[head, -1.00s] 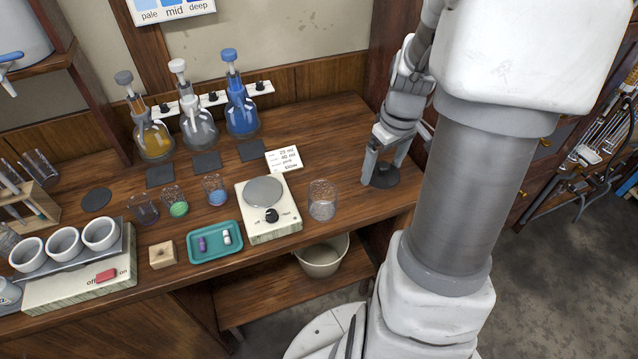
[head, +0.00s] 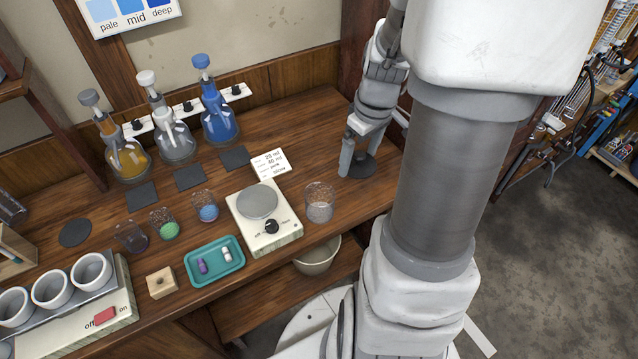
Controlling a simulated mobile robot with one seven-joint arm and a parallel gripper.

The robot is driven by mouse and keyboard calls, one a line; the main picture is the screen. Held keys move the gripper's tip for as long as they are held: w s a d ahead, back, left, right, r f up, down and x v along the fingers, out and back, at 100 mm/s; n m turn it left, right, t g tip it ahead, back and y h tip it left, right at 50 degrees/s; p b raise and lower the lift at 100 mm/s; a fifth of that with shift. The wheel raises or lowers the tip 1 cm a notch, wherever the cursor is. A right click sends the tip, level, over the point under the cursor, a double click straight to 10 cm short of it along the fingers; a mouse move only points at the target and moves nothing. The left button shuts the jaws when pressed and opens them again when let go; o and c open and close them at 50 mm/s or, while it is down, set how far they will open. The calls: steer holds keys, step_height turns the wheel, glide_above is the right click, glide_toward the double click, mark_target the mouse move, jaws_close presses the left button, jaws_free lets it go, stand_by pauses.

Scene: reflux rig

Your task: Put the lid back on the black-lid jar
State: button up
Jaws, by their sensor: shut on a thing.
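My gripper (head: 359,162) is at the right end of the bench, pointing down with its fingers apart around a flat, round black lid (head: 362,168). It is shut on the lid, which shows low between and beside the fingertips. Whether the lid touches the wood I cannot tell. An open clear glass vessel (head: 320,203) with greyish contents stands to the left of the gripper and nearer the bench's front edge. It may be the jar; no label or black lid shows on it. The gripper and lid are apart from it.
A balance (head: 264,226) stands just left of the glass vessel, with a white card (head: 271,165) behind it. A teal tray (head: 214,262), small beakers and stoppered flasks (head: 219,123) stand further left. Bare wood lies between the card and my gripper.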

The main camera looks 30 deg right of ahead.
steer(key=shift+w+a+f, duration=0.65)
steer(key=shift+a+f, duration=0.5)
steer(key=shift+f, duration=0.35)
steer(key=shift+w+a+f, duration=0.65)
steer(key=shift+a+f, duration=0.55)
steer(key=shift+f, duration=0.25)
steer(key=shift+w+a+f, duration=0.65)
steer(key=shift+a+f, duration=0.5)
steer(key=shift+f, duration=0.35)
steer(key=shift+f+b, duration=0.45)
steer(key=shift+f, duration=0.15)
steer(key=o, duration=1.2)
steer(key=shift+c, duration=0.2)
